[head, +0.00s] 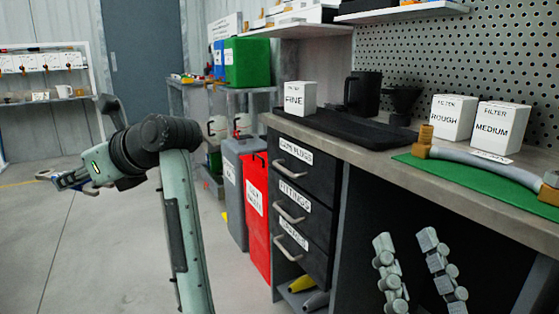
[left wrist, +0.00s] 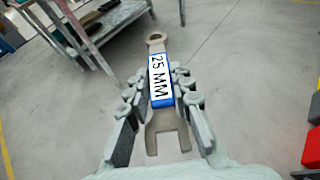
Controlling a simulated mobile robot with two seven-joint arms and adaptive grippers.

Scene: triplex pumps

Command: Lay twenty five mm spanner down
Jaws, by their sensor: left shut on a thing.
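The twenty five mm spanner (left wrist: 167,133) is in the left wrist view, a brown-grey metal spanner with a blue-edged white label reading 25 MM. Its open jaw points back towards my palm and its ring end points away. My left gripper (left wrist: 160,80) is shut on its labelled middle. In the head view my left gripper (head: 68,179) is far left, over open floor, and the spanner is small and mostly hidden there. My right gripper (head: 405,240) is at the lower right before the bench, fingers apart and nothing between them.
The workbench (head: 354,148) bears a black tray (head: 345,133), filter boxes (head: 455,117) and a green mat (head: 470,180) with a hose. Labelled drawers (head: 292,195), a red bin (head: 255,218) and a grey bin (head: 234,190) stand left of it. A shelf (head: 50,102) stands far left.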

